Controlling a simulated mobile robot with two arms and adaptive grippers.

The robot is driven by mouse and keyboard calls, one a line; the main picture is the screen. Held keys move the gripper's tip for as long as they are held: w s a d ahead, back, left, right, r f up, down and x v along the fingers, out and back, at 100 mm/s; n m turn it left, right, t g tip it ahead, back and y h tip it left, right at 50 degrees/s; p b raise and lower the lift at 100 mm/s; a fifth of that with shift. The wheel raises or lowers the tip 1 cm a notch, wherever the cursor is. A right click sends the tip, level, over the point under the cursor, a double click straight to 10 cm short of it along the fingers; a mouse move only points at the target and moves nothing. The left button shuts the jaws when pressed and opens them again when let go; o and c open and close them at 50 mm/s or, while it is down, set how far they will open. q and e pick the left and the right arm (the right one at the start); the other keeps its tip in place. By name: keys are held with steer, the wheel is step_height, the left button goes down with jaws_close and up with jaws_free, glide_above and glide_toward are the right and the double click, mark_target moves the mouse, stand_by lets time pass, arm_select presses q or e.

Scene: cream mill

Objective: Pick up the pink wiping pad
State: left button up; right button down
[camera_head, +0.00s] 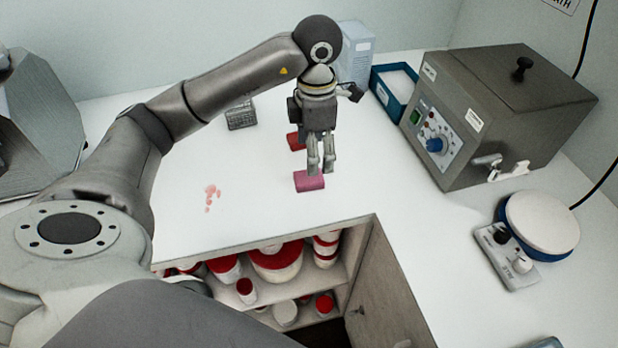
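The pink wiping pad (308,182) lies flat on the white worktop, close behind the front edge above the open cabinet. My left gripper (321,172) points down at the pad's upper right side in the picture. Its two fingers show a gap between them with nothing held. The fingertips overlap the pad's far edge in the picture; I cannot tell whether they touch it. My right gripper is not in view.
A red block (294,141) lies partly hidden behind my gripper. Pink spots (210,198) mark the worktop at left. A grey machine (500,110), a blue tray (395,88) and a round-topped scale (540,225) stand right. The cabinet door (385,295) hangs open below.

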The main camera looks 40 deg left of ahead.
mark_target(309, 180)
arm_select(q)
step_height(309, 180, down, 2)
steer(key=shift+f, duration=0.25)
step_height(309, 180, down, 4)
steer(key=shift+r+p, duration=0.1)
steer(key=shift+p, duration=0.8)
steer(key=shift+a+f, duration=0.1)
steer(key=shift+f, duration=0.55)
steer(key=c, duration=0.8)
